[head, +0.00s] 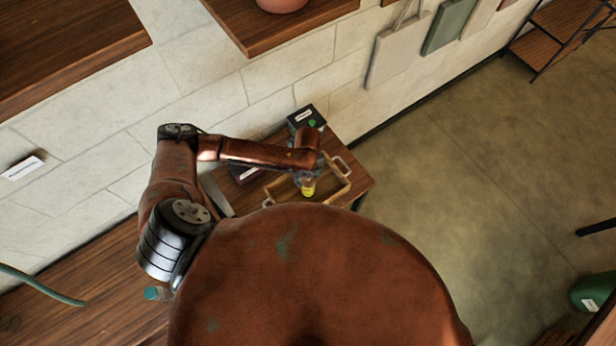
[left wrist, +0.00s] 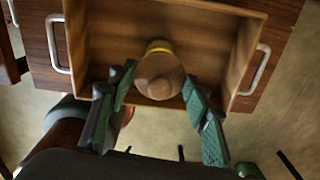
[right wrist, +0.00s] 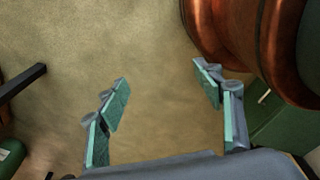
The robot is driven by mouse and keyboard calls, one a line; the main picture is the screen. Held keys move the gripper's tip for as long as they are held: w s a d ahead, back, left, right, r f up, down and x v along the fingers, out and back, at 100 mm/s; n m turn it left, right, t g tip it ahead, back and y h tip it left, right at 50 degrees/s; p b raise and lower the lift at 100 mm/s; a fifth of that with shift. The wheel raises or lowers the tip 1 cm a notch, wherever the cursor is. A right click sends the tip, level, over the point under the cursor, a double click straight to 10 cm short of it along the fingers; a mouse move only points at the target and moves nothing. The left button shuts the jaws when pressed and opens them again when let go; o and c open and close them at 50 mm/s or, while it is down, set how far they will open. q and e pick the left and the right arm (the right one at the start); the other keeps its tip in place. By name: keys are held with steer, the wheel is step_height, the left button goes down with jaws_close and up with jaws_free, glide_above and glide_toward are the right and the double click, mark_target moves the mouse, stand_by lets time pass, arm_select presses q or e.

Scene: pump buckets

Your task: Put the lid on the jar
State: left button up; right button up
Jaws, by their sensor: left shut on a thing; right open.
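A round brown piece, which looks like the lid (left wrist: 160,78), sits between the fingers of my left gripper (left wrist: 160,72) in the left wrist view. A yellow-banded part, apparently the jar (left wrist: 158,46), shows just behind it. I cannot tell whether the two touch. In the head view my left gripper (head: 306,175) points down over the wooden tray, with the yellow part (head: 308,189) just below it. My right gripper (right wrist: 165,80) is open and empty over bare floor in the right wrist view.
A teal-capped item (head: 153,293) is at lower left. The floor at right is mostly clear.

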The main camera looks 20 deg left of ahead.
steer(key=shift+w+d+r, duration=0.1)
steer(key=shift+w+r, duration=0.2)
steer(key=shift+w, duration=0.2)
arm_select(q)
steer(key=shift+p, duration=0.8)
arm_select(e)
steer(key=shift+r, duration=0.55)
arm_select(q)
steer(key=shift+f, duration=0.15)
arm_select(e)
steer(key=shift+s+r, duration=0.1)
steer(key=shift+r, duration=0.15)
stand_by(0.4)
arm_select(q)
steer(key=shift+p, duration=0.6)
arm_select(e)
steer(key=shift+r, duration=0.35)
arm_select(q)
steer(key=o, duration=1)
steer(key=shift+o, duration=0.6)
steer(key=o, duration=0.4)
